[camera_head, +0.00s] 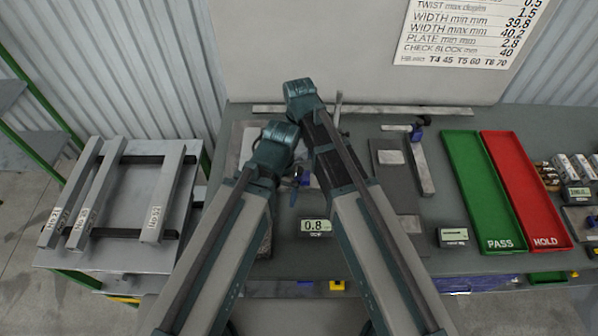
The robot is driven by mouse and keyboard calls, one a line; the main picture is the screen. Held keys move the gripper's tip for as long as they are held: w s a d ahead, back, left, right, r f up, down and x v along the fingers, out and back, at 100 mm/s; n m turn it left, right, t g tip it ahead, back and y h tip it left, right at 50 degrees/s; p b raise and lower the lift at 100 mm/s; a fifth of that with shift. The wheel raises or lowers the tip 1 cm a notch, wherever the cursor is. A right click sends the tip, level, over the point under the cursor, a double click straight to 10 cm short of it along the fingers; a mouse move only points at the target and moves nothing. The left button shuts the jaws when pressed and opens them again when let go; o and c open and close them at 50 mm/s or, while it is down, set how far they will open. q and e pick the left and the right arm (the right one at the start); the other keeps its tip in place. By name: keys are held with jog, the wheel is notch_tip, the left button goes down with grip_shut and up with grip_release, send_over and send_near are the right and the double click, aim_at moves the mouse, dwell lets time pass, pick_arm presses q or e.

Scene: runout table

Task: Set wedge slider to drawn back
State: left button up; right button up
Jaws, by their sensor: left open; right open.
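The wedge slider cannot be told for certain; my arms cover the middle of the table. A flat dark fixture with a pale label (391,157) lies just right of my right arm. I see nothing held in either one.
A small display reading 0.8 (315,227) stands between my forearms. Another display (453,237) is to the right. A green PASS tray (482,190) and red HOLD tray (524,190) lie farther right. A left stand (120,258) carries several metal bars. A panel rises behind the table.

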aim_at(299, 169)
notch_tip(299, 169, down, 7)
jog(key=b, duration=0.5)
jog(key=shift+r, duration=0.2)
jog(key=shift+r, duration=0.1)
grip_shut()
dwell(0.9)
